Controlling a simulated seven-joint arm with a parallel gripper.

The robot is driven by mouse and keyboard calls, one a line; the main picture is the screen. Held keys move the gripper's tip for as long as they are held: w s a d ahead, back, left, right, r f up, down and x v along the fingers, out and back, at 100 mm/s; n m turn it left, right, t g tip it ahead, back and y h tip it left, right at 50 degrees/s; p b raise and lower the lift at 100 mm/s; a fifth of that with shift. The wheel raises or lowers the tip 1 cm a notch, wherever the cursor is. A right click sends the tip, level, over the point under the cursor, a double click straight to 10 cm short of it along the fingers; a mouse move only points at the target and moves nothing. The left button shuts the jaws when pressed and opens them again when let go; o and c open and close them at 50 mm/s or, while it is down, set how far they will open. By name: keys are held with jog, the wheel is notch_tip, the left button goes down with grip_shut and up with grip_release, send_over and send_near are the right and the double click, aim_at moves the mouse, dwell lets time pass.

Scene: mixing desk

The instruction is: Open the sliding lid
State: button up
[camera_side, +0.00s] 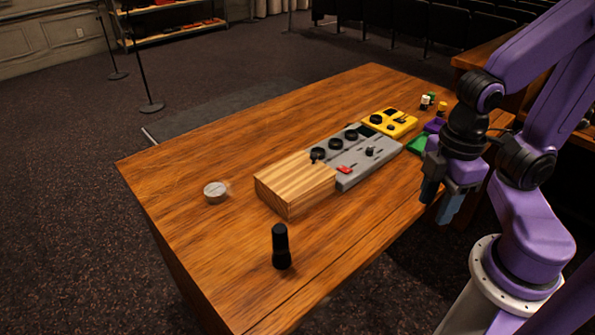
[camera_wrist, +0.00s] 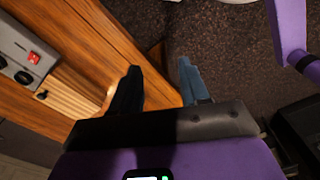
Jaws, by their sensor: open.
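A light striped wooden box or cover (camera_side: 290,182) sits at the near-left end of a grey control panel (camera_side: 362,157). In the wrist view the striped wood (camera_wrist: 72,98) is at the left, partly cut off by my gripper, beside the grey panel (camera_wrist: 14,45). My gripper (camera_side: 438,200) hangs off the table's right edge, pointing down, apart from the box. In the wrist view my gripper (camera_wrist: 158,80) has its fingers spread with nothing between them.
A black upright cylinder (camera_side: 281,248) stands near the table's front edge, and a round silver piece (camera_side: 215,191) lies left of the box. A yellow unit (camera_side: 390,122), a green piece (camera_side: 417,144) and small bottles (camera_side: 427,101) are farther back.

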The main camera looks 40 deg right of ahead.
jog(key=w+a+r+m, duration=0.1)
jog(key=w+a+r, duration=0.1)
jog(key=w, duration=0.4)
jog(key=w+a+r, duration=0.1)
jog(key=w+a, duration=0.1)
jog(key=w, duration=0.4)
jog(key=m, duration=0.3)
send_over(313, 155)
jog(key=f, duration=1.6)
jog(key=shift+d, duration=0.2)
jog(key=shift+c, duration=0.3)
jog(key=shift+a, duration=0.1)
grip_shut()
